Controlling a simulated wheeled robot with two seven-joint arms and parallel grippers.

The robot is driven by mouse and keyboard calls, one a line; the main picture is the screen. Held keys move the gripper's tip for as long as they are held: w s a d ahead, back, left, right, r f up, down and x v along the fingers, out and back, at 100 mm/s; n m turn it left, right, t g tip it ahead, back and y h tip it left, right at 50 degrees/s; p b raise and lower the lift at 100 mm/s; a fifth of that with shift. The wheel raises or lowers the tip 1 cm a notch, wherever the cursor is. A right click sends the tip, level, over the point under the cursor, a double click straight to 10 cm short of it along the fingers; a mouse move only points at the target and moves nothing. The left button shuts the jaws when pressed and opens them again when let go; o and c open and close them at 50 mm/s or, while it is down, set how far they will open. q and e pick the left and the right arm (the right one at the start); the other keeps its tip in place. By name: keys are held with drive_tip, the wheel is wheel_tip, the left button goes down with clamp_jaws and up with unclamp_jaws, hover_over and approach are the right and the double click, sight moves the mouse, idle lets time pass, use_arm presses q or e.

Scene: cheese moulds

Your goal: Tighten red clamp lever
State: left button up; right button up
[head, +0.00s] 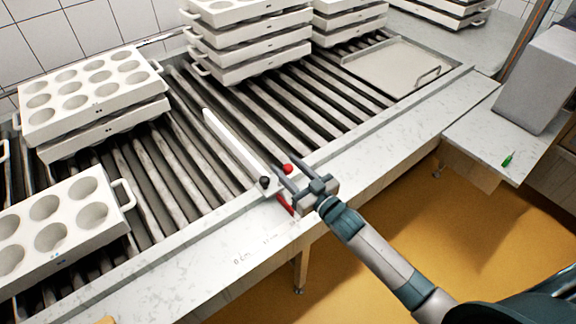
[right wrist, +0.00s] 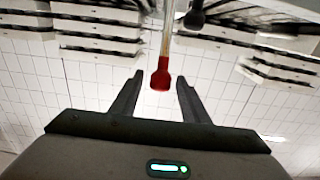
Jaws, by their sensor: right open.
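A red knob (head: 287,168) shows beside the fingers of my right gripper (head: 281,177) in the head view. In the right wrist view, a red lever end (right wrist: 160,75) on a thin grey rod sits between the two spread fingers (right wrist: 160,84), with gaps on both sides. My right gripper is open and holds nothing. A red bar (head: 284,204) shows just below the gripper at the conveyor's front rail; I cannot tell whether it belongs to the same lever. My left gripper is not in view.
A black knob (head: 265,182) is close left of the fingers, at the end of a white guide bar (head: 232,143) across the rollers. Mould stacks (head: 250,55) stand behind, with more moulds (head: 62,225) at left. A green-handled tool (head: 508,159) lies on the right-hand table.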

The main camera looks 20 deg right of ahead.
clamp_jaws()
drive_tip(key=shift+f, duration=0.1)
